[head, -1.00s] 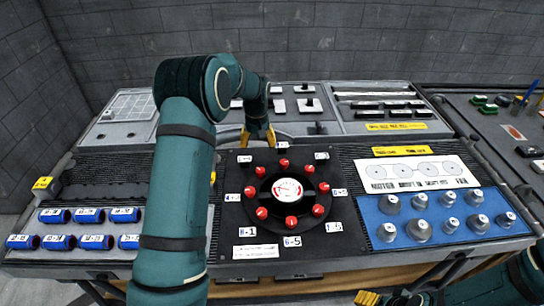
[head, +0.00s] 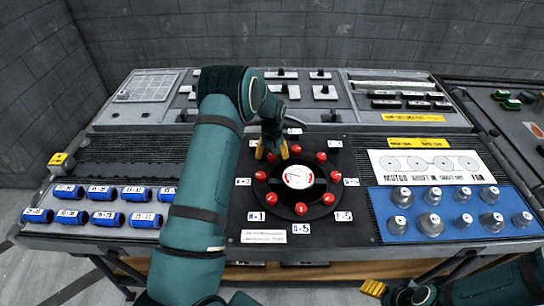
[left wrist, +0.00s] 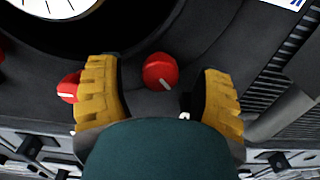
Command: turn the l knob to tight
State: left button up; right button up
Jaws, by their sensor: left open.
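Several red knobs ring a round black dial with a white gauge (head: 298,176) on the black panel (head: 345,225). Small white labels stand around the ring, too small to read surely, so I cannot tell which knob is the l knob. My left gripper (head: 271,151) is over the far left side of the ring. In the left wrist view my left gripper (left wrist: 158,72) is open, with one red knob (left wrist: 160,70) between its yellow fingers and no visible grip on it. Another red knob (left wrist: 69,87) is partly hidden behind the left finger. My right gripper (head: 390,290) shows only partly at the bottom edge.
Blue cylinders (head: 102,193) lie in rows at left. Grey knobs stand on a blue mat (head: 455,225) at right, below a white card (head: 430,165). Switch panels (head: 290,90) line the back. My left arm covers the panel's left side.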

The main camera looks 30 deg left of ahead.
pick_arm(q)
jog(key=shift+f, duration=0.4)
grip_shut()
